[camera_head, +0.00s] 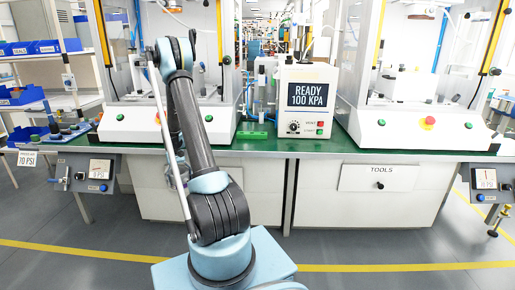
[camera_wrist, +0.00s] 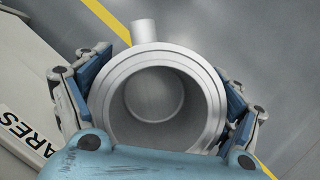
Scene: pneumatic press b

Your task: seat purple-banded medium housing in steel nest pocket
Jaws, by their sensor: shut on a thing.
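In the wrist view, my gripper (camera_wrist: 158,95) is shut on a grey metal housing (camera_wrist: 160,54), with a blue-padded finger on each side of it. The housing is a round, open cup with a stepped rim and a short stub at the top of the picture. I look straight into its hollow inside. No purple band shows from this angle. The grey floor lies below it, so it is held clear of the bench. In the head view my arm hides most of the gripper, and the housing is not clearly seen. I cannot make out the steel nest pocket in either view.
A green-topped bench (camera_head: 270,146) crosses the head view, with a left press (camera_head: 150,123) and a right press (camera_head: 400,125). Between them stands a control box (camera_head: 308,98) reading READY 100 KPA. A drawer front (camera_wrist: 30,130) marked "ARES" lies close left in the wrist view.

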